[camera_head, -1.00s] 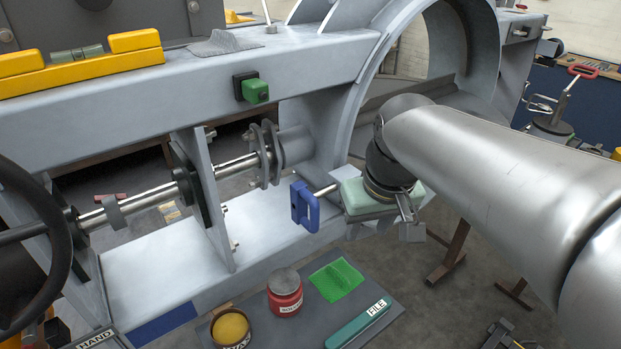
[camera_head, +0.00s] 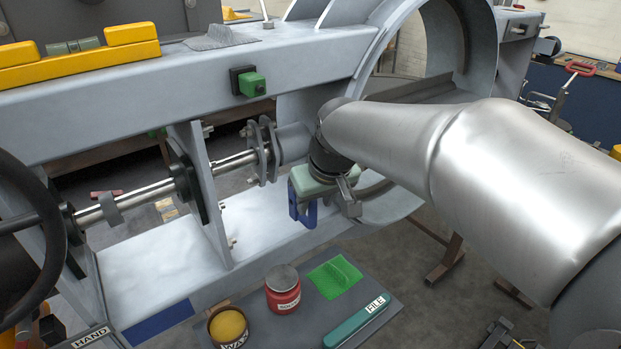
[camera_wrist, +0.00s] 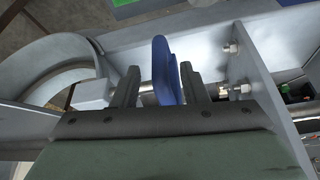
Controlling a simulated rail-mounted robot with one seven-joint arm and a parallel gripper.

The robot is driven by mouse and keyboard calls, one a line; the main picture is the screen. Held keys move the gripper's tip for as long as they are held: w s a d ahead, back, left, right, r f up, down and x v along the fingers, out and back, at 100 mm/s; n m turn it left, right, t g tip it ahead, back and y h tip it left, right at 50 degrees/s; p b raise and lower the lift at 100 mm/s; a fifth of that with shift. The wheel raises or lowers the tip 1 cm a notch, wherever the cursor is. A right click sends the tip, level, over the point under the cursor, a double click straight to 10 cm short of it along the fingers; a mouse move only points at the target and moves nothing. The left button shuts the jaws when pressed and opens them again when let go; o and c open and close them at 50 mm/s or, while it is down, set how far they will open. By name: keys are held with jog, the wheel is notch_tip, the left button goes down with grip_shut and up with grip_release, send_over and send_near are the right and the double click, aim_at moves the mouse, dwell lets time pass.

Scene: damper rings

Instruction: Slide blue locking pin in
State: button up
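The blue locking pin has a slotted blue handle (camera_head: 311,214), partly hidden behind my gripper (camera_head: 318,182) in the head view. The handle stands in front of the grey frame, near the round housing. Its steel rod, seen pointing right earlier, is hidden there now. In the wrist view the blue handle (camera_wrist: 163,60) stands between the two fingers of my gripper (camera_wrist: 158,78). The right finger is close to it, and a gap shows at the left finger. A short piece of bright metal shows in that gap. The fingers look open around the handle.
A steel shaft (camera_head: 150,190) with flanges (camera_head: 262,152) runs through an upright plate (camera_head: 208,200) to my left. A dark mat below holds a wax tin (camera_head: 228,328), a red jar (camera_head: 284,292), a green cloth (camera_head: 335,277) and a file case (camera_head: 357,322). A black handwheel (camera_head: 50,230) is far left.

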jog(key=shift+x, duration=2.15)
